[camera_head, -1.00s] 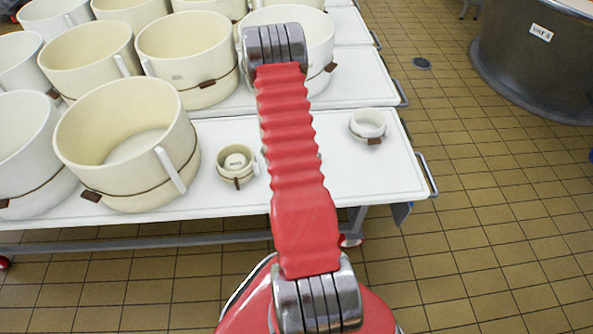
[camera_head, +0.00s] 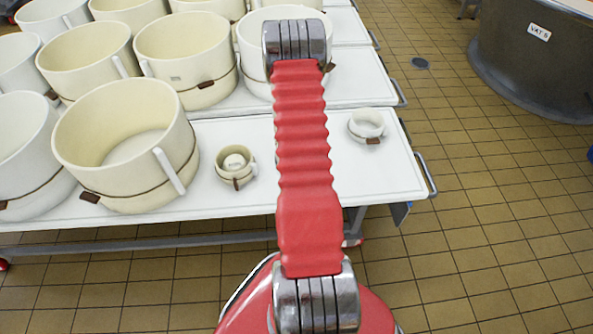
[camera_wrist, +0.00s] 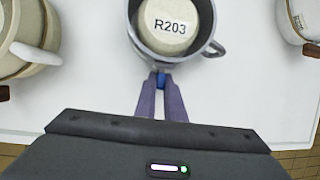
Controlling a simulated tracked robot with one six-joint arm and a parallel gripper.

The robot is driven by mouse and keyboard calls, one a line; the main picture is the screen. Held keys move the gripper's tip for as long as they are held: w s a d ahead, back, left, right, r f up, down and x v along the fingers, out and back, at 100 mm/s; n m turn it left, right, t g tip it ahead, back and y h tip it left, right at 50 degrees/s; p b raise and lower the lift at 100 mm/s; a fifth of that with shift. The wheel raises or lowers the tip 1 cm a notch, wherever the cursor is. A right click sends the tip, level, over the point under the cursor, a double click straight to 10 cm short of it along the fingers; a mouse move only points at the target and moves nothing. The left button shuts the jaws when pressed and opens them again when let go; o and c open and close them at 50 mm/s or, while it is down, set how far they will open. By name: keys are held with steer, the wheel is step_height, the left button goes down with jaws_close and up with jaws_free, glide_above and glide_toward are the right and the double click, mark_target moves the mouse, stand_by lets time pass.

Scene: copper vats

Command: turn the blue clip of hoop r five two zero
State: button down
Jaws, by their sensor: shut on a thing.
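In the wrist view a small grey metal hoop (camera_wrist: 136,38) with a side handle stands on the white table. Inside it is a pale round block (camera_wrist: 178,14) marked R203; I see no R520 label. The blue clip (camera_wrist: 161,79) is on the hoop's near side. My gripper (camera_wrist: 161,86), with purple fingers, is shut on the blue clip. In the head view my arm hides the gripper and this hoop.
On the white table (camera_head: 300,200), a small cream hoop (camera_head: 228,155) is left of my arm and a small white hoop (camera_head: 366,122) right, both with brown clips. Large cream hoops (camera_head: 120,135) crowd the left. A dark vat (camera_head: 520,65) stands at the upper right.

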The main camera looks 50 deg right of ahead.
stand_by(0.4)
steer(key=c, duration=2.1)
jaws_free()
steer(key=shift+r, duration=0.1)
steer(key=shift+v, duration=6.8)
